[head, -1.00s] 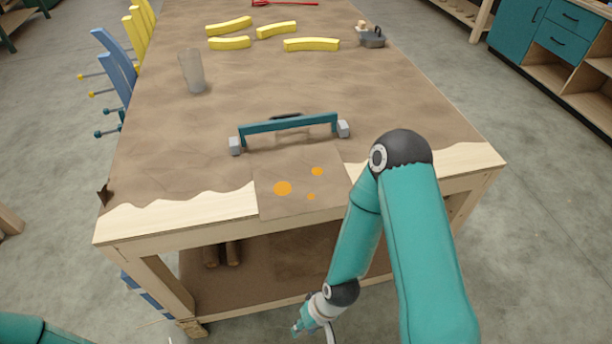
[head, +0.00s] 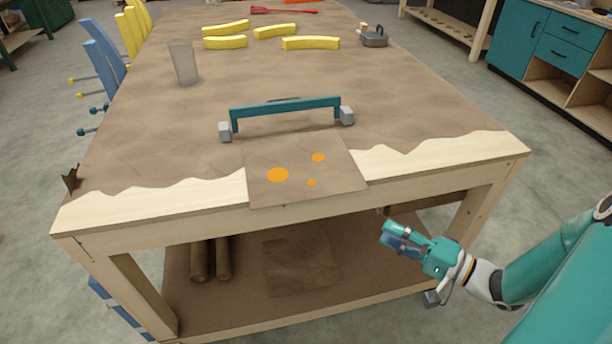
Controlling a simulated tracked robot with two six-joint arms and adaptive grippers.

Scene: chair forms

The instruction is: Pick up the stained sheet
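The stained sheet (head: 332,178) is a brown square with orange spots. It lies flat at the front edge of the workbench, with its front part over the pale bare wood. A teal bar with grey end blocks (head: 285,109) stands just behind it, close to its back edge. My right gripper (head: 388,237) is in front of the bench, to the right of the sheet and lower than it, apart from the sheet. Its fingers point left; their gap is too small to make out. My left gripper is out of view.
The brown-covered workbench (head: 150,140) has a clear middle. A translucent cup (head: 184,63), several yellow curved pieces (head: 311,43) and a grey tool (head: 374,38) stand farther back. On the lower shelf are brown rolls (head: 198,262) and another brown sheet (head: 300,262).

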